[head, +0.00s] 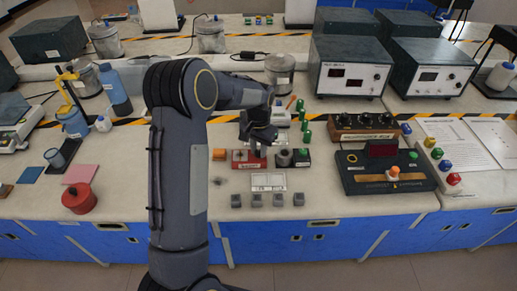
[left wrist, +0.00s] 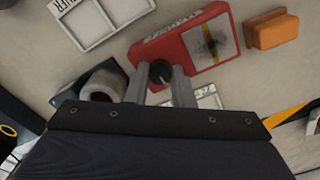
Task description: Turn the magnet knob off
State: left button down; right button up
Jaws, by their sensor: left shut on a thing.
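The red magnet box (head: 240,165) stands on the bench in the head view, partly hidden by my left gripper (head: 258,148). In the left wrist view the red box (left wrist: 210,30) shows from above, with a pale square plate bearing a dark mark and a white label. The round black knob (left wrist: 160,73) sits at the box's corner. The two fingers of my left gripper (left wrist: 161,80) are shut on the knob, one on each side. The knob's pointer direction is too small to tell. My right gripper is not in view.
An orange block (head: 219,154) is left of the box, and a grey cylinder (head: 284,158) is to its right. A white divided tray (head: 268,182) and several small grey blocks lie in front. A dark console (head: 385,173) stands farther right. Green pieces (head: 304,126) stand behind.

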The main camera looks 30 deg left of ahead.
aim_at(259, 151)
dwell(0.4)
pick_arm(q)
jog(key=c, duration=1.3)
grip_release()
jog(key=shift+o, duration=0.2)
jog(key=shift+r, duration=0.1)
notch_tip(259, 151, up, 8)
jog(key=shift+f, duration=0.15)
